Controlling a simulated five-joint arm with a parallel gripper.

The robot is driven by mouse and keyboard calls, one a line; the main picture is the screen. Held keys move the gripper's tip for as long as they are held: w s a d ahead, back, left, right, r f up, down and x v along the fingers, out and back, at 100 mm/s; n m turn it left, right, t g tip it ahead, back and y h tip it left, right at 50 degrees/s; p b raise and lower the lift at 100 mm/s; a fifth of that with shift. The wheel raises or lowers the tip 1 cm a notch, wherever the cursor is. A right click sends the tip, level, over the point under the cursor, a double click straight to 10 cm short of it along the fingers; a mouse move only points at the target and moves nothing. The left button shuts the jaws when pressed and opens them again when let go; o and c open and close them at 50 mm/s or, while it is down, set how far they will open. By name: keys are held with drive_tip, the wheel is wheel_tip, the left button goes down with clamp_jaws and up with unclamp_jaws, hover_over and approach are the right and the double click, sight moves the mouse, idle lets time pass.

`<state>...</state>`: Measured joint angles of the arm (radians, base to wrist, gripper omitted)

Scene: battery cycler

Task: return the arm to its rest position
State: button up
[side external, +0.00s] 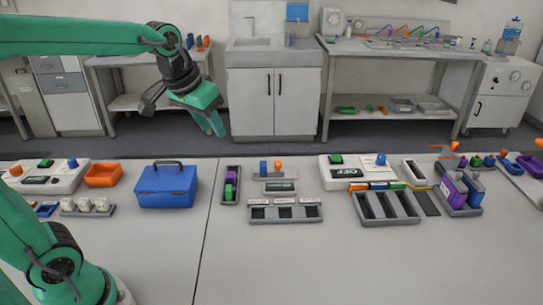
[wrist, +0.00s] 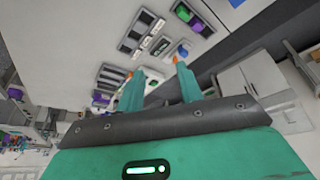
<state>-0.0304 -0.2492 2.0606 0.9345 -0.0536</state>
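My gripper (side external: 212,118) is raised at the upper left of the side view, high above the bench and well clear of everything on it. Its green fingers point down and to the right. In the wrist view the two fingers (wrist: 160,75) stand apart with nothing between them. My upper arm runs level across the top left, and my base is at the lower left. No mark or cradle for a rest position shows.
Below the gripper are a blue case (side external: 167,188), an orange bin (side external: 103,175) and a dark tray with a green and purple cell (side external: 231,186). A slotted tray (side external: 286,212) and a cycler unit (side external: 347,173) stand to the right. The bench front is clear.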

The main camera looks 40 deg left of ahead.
drive_tip(key=s+d+f+m+t, duration=0.1)
drive_tip(key=s+f, duration=0.3)
drive_tip(key=s, duration=0.9)
drive_tip(key=shift+s, duration=0.25)
drive_tip(key=o, duration=0.7)
drive_tip(key=shift+w+r, duration=0.1)
drive_tip(key=shift+r, duration=0.05)
drive_tip(key=o, duration=0.7)
drive_tip(key=shift+w+r, duration=0.3)
drive_tip(key=shift+w, duration=0.2)
drive_tip(key=w+r+m+g, duration=0.1)
drive_tip(key=w+r+m, duration=0.3)
drive_tip(key=w, duration=0.9)
drive_tip(key=w+f+m+g, duration=0.1)
drive_tip(key=w+f+m, duration=0.1)
drive_tip(key=w, duration=0.5)
drive_tip(key=w+a+f+m, duration=0.1)
drive_tip(key=w+f+m, duration=0.1)
drive_tip(key=w, duration=0.6)
drive_tip(key=shift+f+m+g, duration=0.35)
drive_tip(key=shift+m+g, duration=0.05)
drive_tip(key=shift+m, duration=0.2)
